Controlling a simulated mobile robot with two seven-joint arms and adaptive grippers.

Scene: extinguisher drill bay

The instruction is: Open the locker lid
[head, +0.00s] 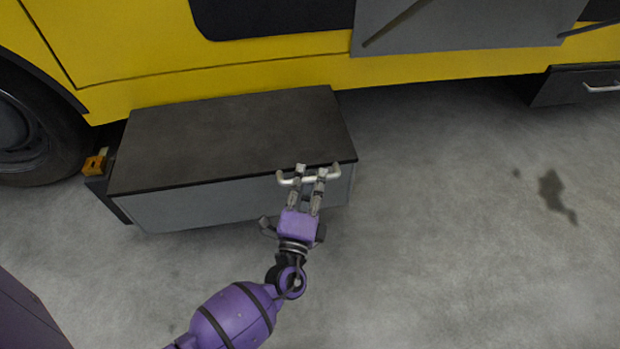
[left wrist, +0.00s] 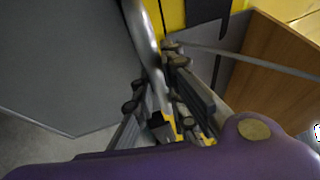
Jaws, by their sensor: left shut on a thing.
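The locker (head: 180,210) is a low grey box on the floor beside a yellow vehicle. Its dark lid (head: 230,130) lies flat or nearly flat across the top; I cannot tell whether there is a small gap under it. A pale metal bar handle (head: 334,171) sits at the right part of the lid's front edge. My left gripper (head: 311,172) reaches it from the front and is shut on the handle. In the left wrist view the handle (left wrist: 146,45) runs down between the fingers (left wrist: 160,75). My right gripper is not in view.
The yellow vehicle side (head: 220,75) stands right behind the locker. A wheel (head: 30,125) and a small orange-yellow block (head: 96,162) are at the left. Concrete floor (head: 450,240) is open to the right, with a dark stain (head: 553,192). A brown panel (left wrist: 285,60) shows in the left wrist view.

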